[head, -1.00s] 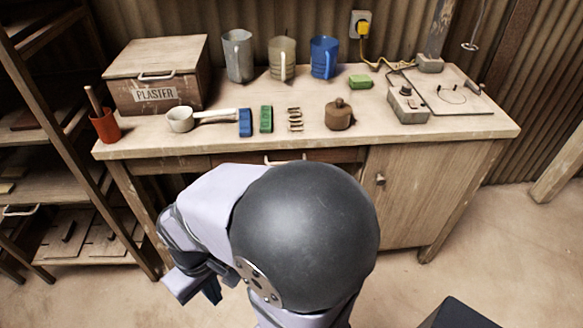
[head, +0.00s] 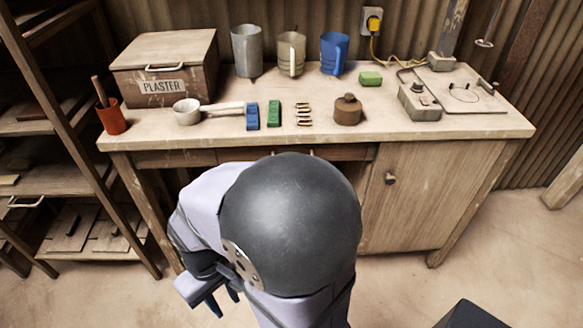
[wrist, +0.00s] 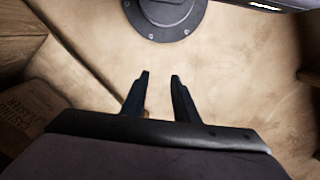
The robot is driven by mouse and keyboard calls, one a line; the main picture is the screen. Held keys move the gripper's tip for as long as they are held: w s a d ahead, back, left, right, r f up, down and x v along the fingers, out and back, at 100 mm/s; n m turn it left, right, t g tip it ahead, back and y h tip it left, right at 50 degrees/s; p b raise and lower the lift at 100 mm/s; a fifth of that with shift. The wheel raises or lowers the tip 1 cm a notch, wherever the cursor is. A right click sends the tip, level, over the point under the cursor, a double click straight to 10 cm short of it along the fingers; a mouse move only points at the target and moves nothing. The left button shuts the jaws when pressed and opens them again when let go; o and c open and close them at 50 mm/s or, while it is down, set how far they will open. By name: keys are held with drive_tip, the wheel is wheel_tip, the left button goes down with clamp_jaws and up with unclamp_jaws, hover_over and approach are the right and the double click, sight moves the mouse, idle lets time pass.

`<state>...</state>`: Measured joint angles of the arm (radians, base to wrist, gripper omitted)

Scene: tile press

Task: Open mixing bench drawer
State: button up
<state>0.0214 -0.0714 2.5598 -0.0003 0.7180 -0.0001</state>
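The mixing bench (head: 220,141) has a wooden top and a row of drawer fronts under its edge. The bench drawer (head: 345,152) shows as a brown front in the middle of that row and looks shut. My gripper (head: 224,303) hangs low in front of the bench, to the left of my arm and well apart from the drawer. In the wrist view my gripper (wrist: 160,76) has its two dark fingers apart with nothing between them, over the bare floor. The drawer is not in the wrist view.
A cupboard door (head: 430,195) with a round knob is right of the drawer. A wooden rack (head: 60,180) stands at the left. Jugs, a plaster box (head: 165,85), a scoop and small blocks are on the bench top. Floor in front is open.

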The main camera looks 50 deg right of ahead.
wheel_tip(320, 180, down, 16)
drive_tip(key=w+a+m+g+y+b, duration=0.1)
drive_tip(key=w+a+m+y+b, duration=0.15)
drive_tip(key=b, duration=0.55)
drive_tip(key=w+d+f+m+t+h+b, duration=0.1)
drive_tip(key=w+d+f+m+t+h, duration=0.15)
drive_tip(key=w+d+m, duration=0.45)
drive_tip(key=w+d+f+m+t+h, duration=0.15)
drive_tip(key=w+m+t, duration=0.25)
drive_tip(key=w, duration=0.8)
drive_tip(key=w+d+r+m+t+h, duration=0.2)
drive_tip(key=d+r+m+h, duration=0.8)
drive_tip(key=d, duration=0.5)
drive_tip(key=s+d+r+m+g+h, duration=0.3)
drive_tip(key=s+r+m+h, duration=0.1)
drive_tip(key=r+m, duration=0.3)
drive_tip(key=s+d+r+m+g+h, duration=0.3)
drive_tip(key=s+r+m, duration=0.3)
drive_tip(key=r, duration=0.3)
drive_tip(key=shift+s+d+r+m+g+h, duration=0.25)
drive_tip(key=shift+d+r+m+g+h, duration=0.1)
drive_tip(key=shift+m+g+h, duration=0.15)
